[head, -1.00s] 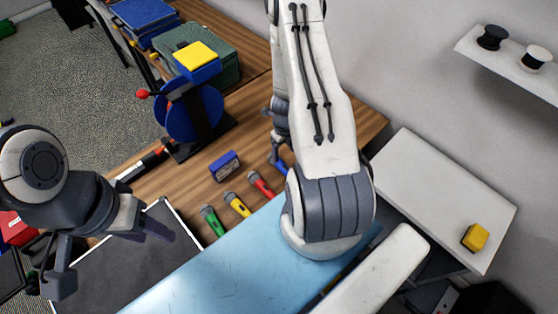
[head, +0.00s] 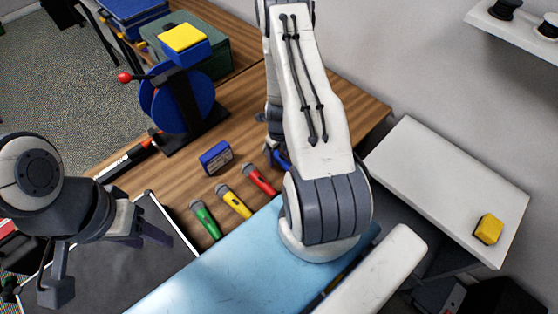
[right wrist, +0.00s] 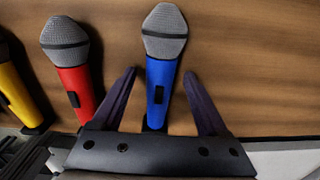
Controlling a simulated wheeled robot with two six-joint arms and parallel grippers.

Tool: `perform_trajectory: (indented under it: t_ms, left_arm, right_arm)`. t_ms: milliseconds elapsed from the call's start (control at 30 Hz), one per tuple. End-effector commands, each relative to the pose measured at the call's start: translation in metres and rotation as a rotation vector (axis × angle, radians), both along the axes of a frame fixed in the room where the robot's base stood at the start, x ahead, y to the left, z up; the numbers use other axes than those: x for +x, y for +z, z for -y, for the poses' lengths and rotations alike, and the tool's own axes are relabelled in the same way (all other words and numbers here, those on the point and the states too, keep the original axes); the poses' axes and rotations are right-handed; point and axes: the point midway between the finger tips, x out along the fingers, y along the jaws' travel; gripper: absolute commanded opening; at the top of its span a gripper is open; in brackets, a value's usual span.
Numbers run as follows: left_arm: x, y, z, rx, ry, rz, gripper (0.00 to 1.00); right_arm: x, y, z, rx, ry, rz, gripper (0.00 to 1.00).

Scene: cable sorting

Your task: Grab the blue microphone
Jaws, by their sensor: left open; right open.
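The blue microphone (right wrist: 160,80) has a grey mesh head and lies on the wooden table in the right wrist view. My right gripper (right wrist: 159,75) is open, with one finger on each side of its blue body; the mesh head lies beyond the fingertips. I cannot tell whether either finger touches it. In the head view only a bit of the blue microphone (head: 283,160) shows, and my right arm hides the rest. My left gripper (head: 105,265) is open and empty above the dark mat at the left.
A red microphone (head: 260,180), a yellow one (head: 233,202) and a green one (head: 205,220) lie left of the blue one. A blue box (head: 215,157) and a blue spool (head: 178,103) sit behind. Bare wood (right wrist: 260,80) lies right of the blue microphone.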

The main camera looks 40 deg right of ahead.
Motion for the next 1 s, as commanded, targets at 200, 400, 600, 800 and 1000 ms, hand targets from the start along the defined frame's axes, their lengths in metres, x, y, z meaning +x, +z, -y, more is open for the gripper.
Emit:
perform_trajectory:
  t_ms: [200, 400, 600, 800, 1000]
  left_arm:
    - [0.0, 0.001, 0.0, 0.0, 0.0, 0.0, 0.5]
    - [0.0, 0.001, 0.0, 0.0, 0.0, 0.0, 0.5]
    - [0.0, 0.001, 0.0, 0.0, 0.0, 0.0, 0.5]
    - [0.0, 0.005, 0.0, 0.0, -0.001, 0.0, 0.5]
    - [0.0, 0.019, 0.0, 0.0, -0.003, 0.0, 0.5]
  right_arm:
    - [0.0, 0.001, 0.0, 0.0, 0.0, 0.0, 0.65]
    - [0.0, 0.001, 0.0, 0.0, 0.0, 0.0, 0.0]
    - [0.0, 0.001, 0.0, 0.0, 0.0, 0.0, 0.0]
    - [0.0, 0.005, 0.0, 0.0, 0.0, 0.001, 0.0]
    - [0.0, 0.02, 0.001, 0.0, -0.002, 0.001, 0.0]
